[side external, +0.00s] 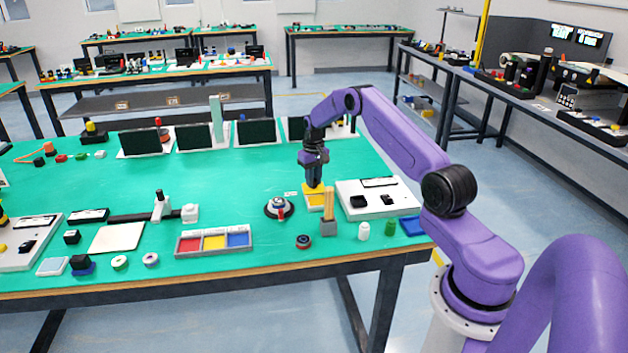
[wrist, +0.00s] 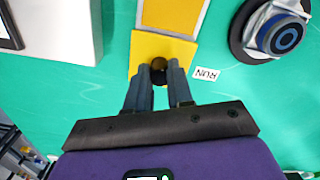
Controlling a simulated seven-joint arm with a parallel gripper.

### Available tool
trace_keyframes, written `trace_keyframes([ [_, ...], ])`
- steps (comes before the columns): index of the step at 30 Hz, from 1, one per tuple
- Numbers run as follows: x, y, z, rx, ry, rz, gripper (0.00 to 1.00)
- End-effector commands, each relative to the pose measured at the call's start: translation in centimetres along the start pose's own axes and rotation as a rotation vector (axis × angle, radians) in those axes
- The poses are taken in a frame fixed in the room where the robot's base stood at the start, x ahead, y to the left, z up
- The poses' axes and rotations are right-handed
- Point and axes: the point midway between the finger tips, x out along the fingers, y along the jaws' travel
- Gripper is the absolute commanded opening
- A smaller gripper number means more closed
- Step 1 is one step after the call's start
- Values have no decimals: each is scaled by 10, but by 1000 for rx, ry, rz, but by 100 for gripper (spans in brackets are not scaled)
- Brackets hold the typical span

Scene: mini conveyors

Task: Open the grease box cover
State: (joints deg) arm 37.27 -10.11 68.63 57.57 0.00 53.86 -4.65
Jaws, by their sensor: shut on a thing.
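The grease box is the small yellow box (side external: 316,203) on the green table in the side external view. Its yellow cover (wrist: 145,47) shows in the wrist view with a dark round knob (wrist: 158,68) near its edge. My gripper (wrist: 158,74) is shut on the knob, with a finger on either side of it. In the side external view my gripper (side external: 314,184) points down at the yellow box. A grey-framed yellow part (wrist: 175,14) lies beyond the cover in the wrist view. I cannot tell from these frames how far the cover is raised.
A round dark device with a blue centre (wrist: 284,35) stands right of the cover, near a RUN label (wrist: 207,74). A white panel (side external: 378,200) stands close right of the box.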

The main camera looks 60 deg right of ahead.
Motion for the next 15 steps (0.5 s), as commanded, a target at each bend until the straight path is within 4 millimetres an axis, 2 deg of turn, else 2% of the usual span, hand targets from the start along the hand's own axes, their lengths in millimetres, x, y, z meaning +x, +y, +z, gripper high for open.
trace_keyframes([
  [4,-1,0,-1,-2,5,0,0],
  [5,-1,0,-1,-1,5,0,31],
  [6,-1,0,-1,-1,4,0,44],
  [7,-1,0,-1,-1,4,0,47],
  [15,-1,0,0,-1,2,0,47],
])
